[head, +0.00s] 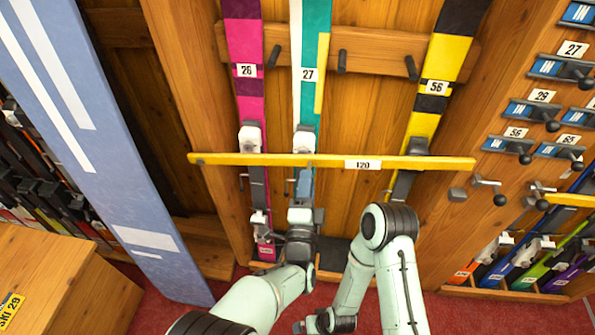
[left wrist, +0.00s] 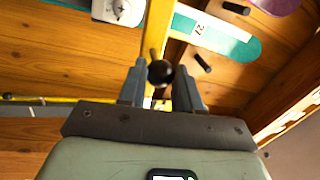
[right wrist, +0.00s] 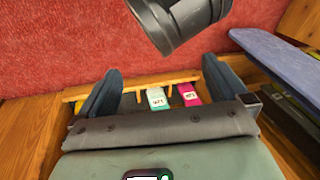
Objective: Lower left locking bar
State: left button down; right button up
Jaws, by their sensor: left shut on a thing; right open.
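The yellow locking bar (head: 260,160), labelled 120, lies level across a magenta ski (head: 244,40), a teal ski (head: 310,45) and a yellow-black ski (head: 447,55). My left gripper (head: 305,178) is at the middle of the bar, in front of the teal ski. In the left wrist view, my left gripper (left wrist: 160,88) is shut on a black knob (left wrist: 160,73), with the yellow bar (left wrist: 156,35) right behind it. In the head view the gripper hides the knob. My right gripper (right wrist: 158,88) is open and empty, low down over the red floor.
A wooden rail with dark pegs (head: 342,62) is above the bar. A pale blue board (head: 90,130) leans at the left. Numbered knobs (head: 583,82) line the panel at the right, above another yellow bar (head: 572,200). A wooden box (head: 60,285) stands lower left.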

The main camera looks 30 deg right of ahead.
pick_arm(q)
notch_tip(320, 180, down, 4)
jog(key=shift+f+m+h+b, duration=0.3)
jog(key=shift+m+b, duration=0.35)
jog(key=shift+m, duration=0.45)
pick_arm(e)
jog(key=w+f, duration=0.1)
jog(key=w+d, duration=0.1)
jog(key=shift+w+d+f+t+h, duration=0.2)
jog(key=shift+w+f+t+h, duration=0.1)
jog(key=shift+w+f+t, duration=0.1)
pick_arm(q)
jog(key=c, duration=0.8)
grip_release()
pick_arm(e)
jog(key=shift+s, duration=0.1)
pick_arm(q)
jog(key=v, duration=0.6)
jog(key=p+v, duration=0.1)
jog(key=v, duration=0.6)
jog(key=shift+s+a+r, duration=0.15)
pick_arm(e)
jog(key=shift+s+a+r+g, duration=0.15)
jog(key=shift+s+a+r, duration=0.2)
jog(key=shift+s, duration=0.15)
jog(key=shift+s+a+r+g, duration=0.2)
jog(key=shift+s+r, duration=0.15)
jog(key=shift+s, duration=0.15)
